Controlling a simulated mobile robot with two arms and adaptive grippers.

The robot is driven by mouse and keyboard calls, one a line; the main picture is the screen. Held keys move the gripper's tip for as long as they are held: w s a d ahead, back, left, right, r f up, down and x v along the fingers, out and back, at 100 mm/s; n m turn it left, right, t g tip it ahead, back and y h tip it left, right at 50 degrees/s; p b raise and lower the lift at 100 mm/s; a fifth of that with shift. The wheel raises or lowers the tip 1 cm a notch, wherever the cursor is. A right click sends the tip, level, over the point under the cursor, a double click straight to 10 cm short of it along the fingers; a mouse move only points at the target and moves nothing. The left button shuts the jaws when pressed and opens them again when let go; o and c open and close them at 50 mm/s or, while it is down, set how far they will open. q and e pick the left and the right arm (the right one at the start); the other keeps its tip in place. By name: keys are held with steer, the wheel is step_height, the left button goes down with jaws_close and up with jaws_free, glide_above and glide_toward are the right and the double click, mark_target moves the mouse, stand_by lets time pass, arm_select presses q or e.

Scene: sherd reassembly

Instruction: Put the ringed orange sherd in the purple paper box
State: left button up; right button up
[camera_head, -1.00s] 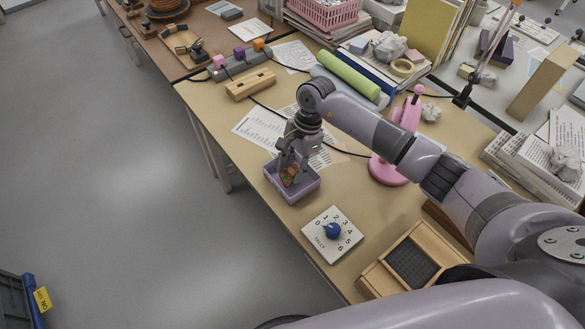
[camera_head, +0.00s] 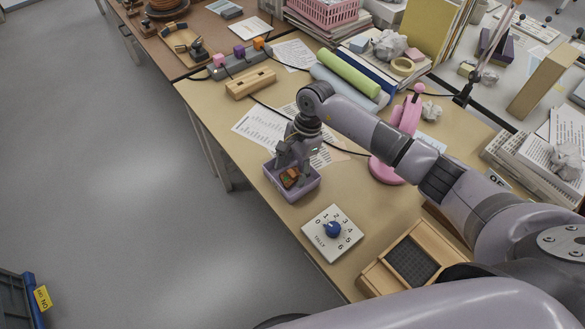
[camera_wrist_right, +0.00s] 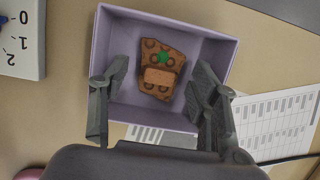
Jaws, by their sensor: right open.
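The purple paper box (camera_head: 308,190) stands on the tan table, and it also shows in the right wrist view (camera_wrist_right: 107,45). The orange sherd with ring marks and a green spot (camera_wrist_right: 171,51) lies inside the box; in the head view the sherd (camera_head: 289,178) is partly hidden by the gripper. A second, smaller orange piece (camera_wrist_right: 159,77) seems to lie against or over it; I cannot tell if they are joined. My right gripper (camera_wrist_right: 157,100) is open over the box, its fingers apart on both sides of the sherd without touching it. My left gripper is not in view.
A white tally dial (camera_head: 332,233) with a blue knob sits just in front of the box. A wooden tray with a dark mesh (camera_head: 411,262) is nearer me. A pink lamp (camera_head: 388,168) stands to the right. Printed sheets (camera_head: 259,127) lie behind the box.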

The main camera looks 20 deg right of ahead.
steer(key=shift+r, duration=0.25)
steer(key=b+v, duration=0.1)
steer(key=v, duration=1)
steer(key=shift+d+r, duration=0.2)
steer(key=shift+r, duration=0.15)
steer(key=shift+w, duration=0.1)
